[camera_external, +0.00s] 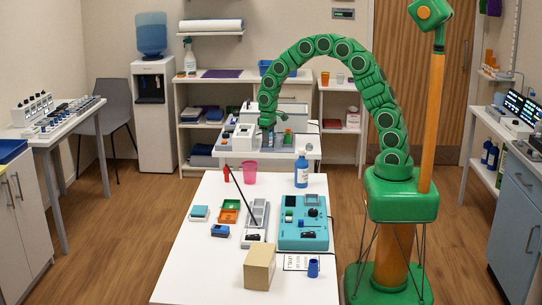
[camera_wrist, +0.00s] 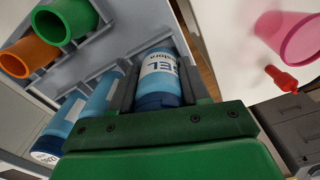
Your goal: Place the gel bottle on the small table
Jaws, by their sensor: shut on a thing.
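In the wrist view, the gel bottle (camera_wrist: 160,72), blue with a white label reading "GEL", is between the dark fingers of my gripper (camera_wrist: 158,88). The fingers are shut on its sides. The bottle is beside a grey rack (camera_wrist: 108,50); I cannot tell whether it touches the rack. In the external view, my gripper (camera_external: 269,122) is low over a white table (camera_external: 310,153) at the back, crowded with grey and white equipment. The held bottle is not clear there. A long white table (camera_external: 185,262) stands in front. I cannot tell which is the small table.
The rack holds other blue bottles (camera_wrist: 98,98), an orange tube (camera_wrist: 28,55) and a green tube (camera_wrist: 66,20). On the front table are a pink cup (camera_external: 249,172), a red item (camera_external: 227,174), a blue bottle (camera_external: 302,171), a teal device (camera_external: 290,235) and a cardboard box (camera_external: 259,268).

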